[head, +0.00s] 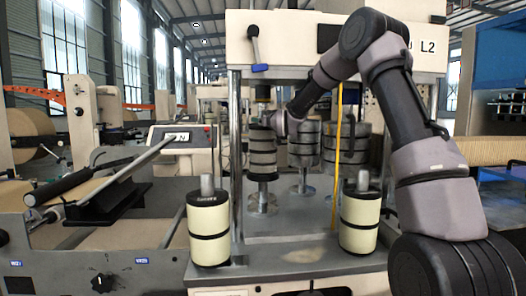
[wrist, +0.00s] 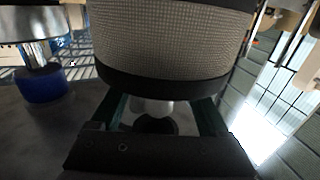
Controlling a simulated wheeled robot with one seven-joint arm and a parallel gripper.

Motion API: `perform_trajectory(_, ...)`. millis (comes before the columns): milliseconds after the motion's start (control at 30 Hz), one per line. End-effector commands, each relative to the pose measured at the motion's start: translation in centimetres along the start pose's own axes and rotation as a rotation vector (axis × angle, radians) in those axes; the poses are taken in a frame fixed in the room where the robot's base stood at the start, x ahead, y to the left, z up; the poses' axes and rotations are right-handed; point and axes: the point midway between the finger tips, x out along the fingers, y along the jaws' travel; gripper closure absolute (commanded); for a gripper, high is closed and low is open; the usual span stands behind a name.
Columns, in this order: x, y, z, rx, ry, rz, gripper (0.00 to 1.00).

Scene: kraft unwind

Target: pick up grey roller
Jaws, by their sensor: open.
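A grey roller (head: 263,158) with dark bands stands upright on a stand inside the machine frame, left of the middle. In the wrist view a grey, mesh-textured roller (wrist: 170,35) with a black end band fills the top middle, very close. My gripper (wrist: 160,112) is open, with one green-edged finger on either side of a pale stub under the roller's black end. I cannot tell whether the fingers touch it. In the head view my arm reaches in from the right, and its end is beside the top of the left grey roller; the fingers are not clear there.
More grey rollers (head: 304,145) stand just to the right, close by. Two cream rollers, left (head: 208,232) and right (head: 359,222), stand at the front corners. A yellow strip (head: 337,150) and a metal post (head: 236,165) flank the opening. A console (head: 182,140) is at left.

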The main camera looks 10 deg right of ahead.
Motion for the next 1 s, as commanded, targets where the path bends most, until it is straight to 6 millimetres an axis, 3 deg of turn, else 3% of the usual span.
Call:
perform_trajectory(100,-0.03,0.0,0.0,0.0,0.0,0.0,0.21)
perform_trajectory(133,-0.03,0.0,0.0,0.0,0.0,0.0,0.29)
perform_trajectory(300,-0.05,0.01,0.0,0.0,0.0,0.0,0.94)
perform_trajectory(333,-0.05,0.0,0.0,0.0,0.0,0.0,1.0)
perform_trajectory(1000,-0.07,0.0,0.01,0.0,-0.001,0.0,1.0)
